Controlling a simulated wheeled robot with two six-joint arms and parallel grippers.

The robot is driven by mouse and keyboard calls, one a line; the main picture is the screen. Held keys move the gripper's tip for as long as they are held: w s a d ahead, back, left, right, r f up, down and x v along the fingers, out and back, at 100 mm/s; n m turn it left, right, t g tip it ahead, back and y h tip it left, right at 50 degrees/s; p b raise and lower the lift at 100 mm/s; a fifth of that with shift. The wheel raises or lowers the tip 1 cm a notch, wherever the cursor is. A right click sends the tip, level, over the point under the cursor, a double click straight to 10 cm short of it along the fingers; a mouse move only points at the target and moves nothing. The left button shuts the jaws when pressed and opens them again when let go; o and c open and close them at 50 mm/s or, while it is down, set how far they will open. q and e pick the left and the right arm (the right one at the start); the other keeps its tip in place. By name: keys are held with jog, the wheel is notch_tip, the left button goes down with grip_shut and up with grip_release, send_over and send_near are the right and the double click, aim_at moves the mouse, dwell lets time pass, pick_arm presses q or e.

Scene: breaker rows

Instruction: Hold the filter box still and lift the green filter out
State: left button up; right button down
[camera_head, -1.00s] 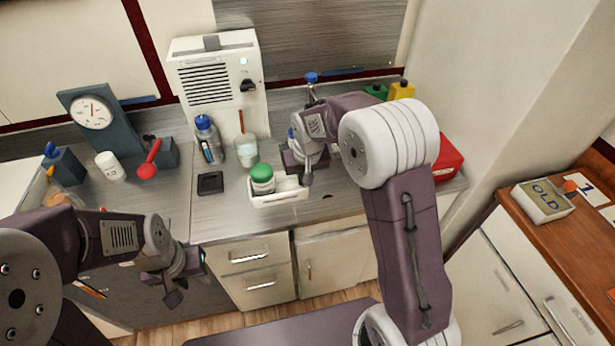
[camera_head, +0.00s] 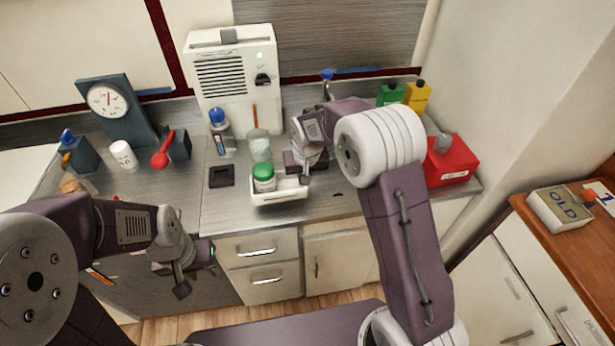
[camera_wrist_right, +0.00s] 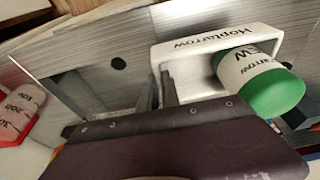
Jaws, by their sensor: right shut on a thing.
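The filter box is a small open white tray (camera_head: 283,197) on the counter, with black lettering in the right wrist view (camera_wrist_right: 205,42). The green filter, a white cylinder with a green cap (camera_head: 264,172), stands in its left part; in the wrist view its cap (camera_wrist_right: 273,93) faces the camera. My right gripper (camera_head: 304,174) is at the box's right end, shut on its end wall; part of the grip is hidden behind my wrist. My left gripper (camera_head: 184,282) hangs in front of the counter, left of the box and apart from it; its finger gap is unclear.
A glass jar (camera_head: 259,146) stands close behind the box. A dark square pad (camera_head: 221,176) lies left of it. A blue-capped bottle (camera_head: 219,130), a white machine (camera_head: 228,80) and a red container (camera_head: 452,162) stand farther off. The counter front left of the box is mostly clear.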

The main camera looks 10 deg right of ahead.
aim_at(288, 181)
pick_arm(q)
jog(key=shift+f+b, duration=0.45)
pick_arm(e)
jog(key=shift+w+a+f, duration=0.55)
jog(key=shift+a+f, duration=0.2)
jog(key=shift+f, duration=0.1)
jog(key=shift+w+a+f, duration=0.6)
jog(key=shift+a+f, duration=0.2)
jog(key=shift+w+a+f, duration=0.55)
jog(key=shift+a+f, duration=0.2)
jog(key=shift+f, duration=0.1)
jog(key=shift+s+d+f, duration=0.1)
jog(key=shift+f, duration=0.15)
pick_arm(q)
jog(key=shift+o, duration=0.3)
